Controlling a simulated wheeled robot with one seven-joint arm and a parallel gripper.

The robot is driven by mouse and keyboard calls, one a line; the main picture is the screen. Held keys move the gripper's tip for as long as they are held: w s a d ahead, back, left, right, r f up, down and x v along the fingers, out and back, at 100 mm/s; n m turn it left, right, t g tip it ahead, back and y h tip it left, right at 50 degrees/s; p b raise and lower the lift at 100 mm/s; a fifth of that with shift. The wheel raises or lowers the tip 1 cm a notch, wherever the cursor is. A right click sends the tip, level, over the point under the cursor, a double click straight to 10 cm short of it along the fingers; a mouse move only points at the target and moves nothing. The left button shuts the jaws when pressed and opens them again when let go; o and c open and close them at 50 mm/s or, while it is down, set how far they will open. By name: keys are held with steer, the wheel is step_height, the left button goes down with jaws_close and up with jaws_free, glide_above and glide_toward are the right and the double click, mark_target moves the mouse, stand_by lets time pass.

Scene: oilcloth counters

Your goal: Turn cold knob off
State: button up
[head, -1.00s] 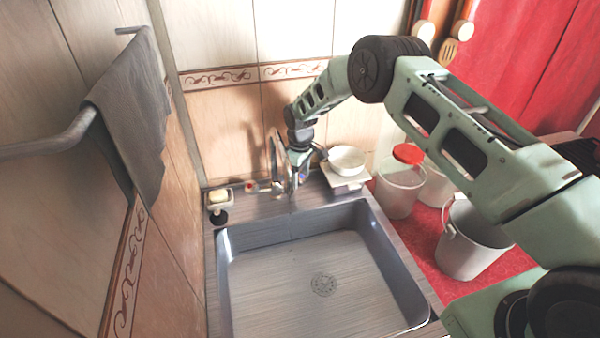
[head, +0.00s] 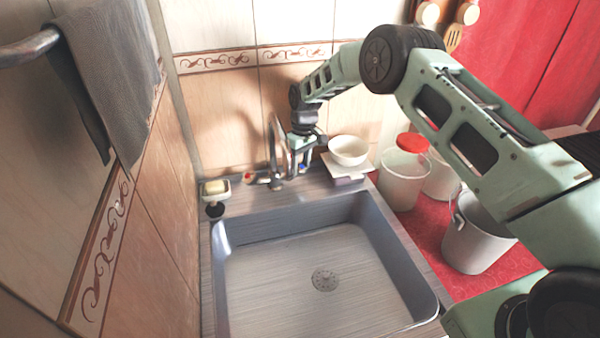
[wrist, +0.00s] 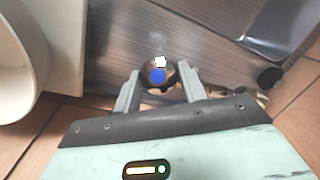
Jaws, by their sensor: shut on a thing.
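The cold knob (wrist: 157,77) has a blue mark on its end and sits between the two fingers of my gripper (wrist: 160,88) in the wrist view. The fingers are shut on it, one on each side. In the head view my gripper (head: 300,165) reaches down at the back of the sink, just right of the tap spout (head: 274,148). There the knob is mostly hidden by the fingers. The knob with a red mark (head: 250,178) is left of the spout, apart from my gripper.
The sink basin (head: 285,265) is empty. A white bowl (head: 348,151) on a stand is close to the right of my gripper. A soap dish (head: 215,189) is at the back left.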

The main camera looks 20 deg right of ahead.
stand_by(0.4)
steer(key=o, duration=1)
steer(key=shift+r, duration=0.1)
steer(key=r+b, duration=0.1)
steer(key=r, duration=0.4)
steer(key=w+d+r+b, duration=0.1)
steer(key=r, duration=0.5)
steer(key=w+d+r+b, duration=0.1)
steer(key=r+b, duration=0.1)
steer(key=r, duration=0.4)
steer(key=shift+w+d, duration=0.1)
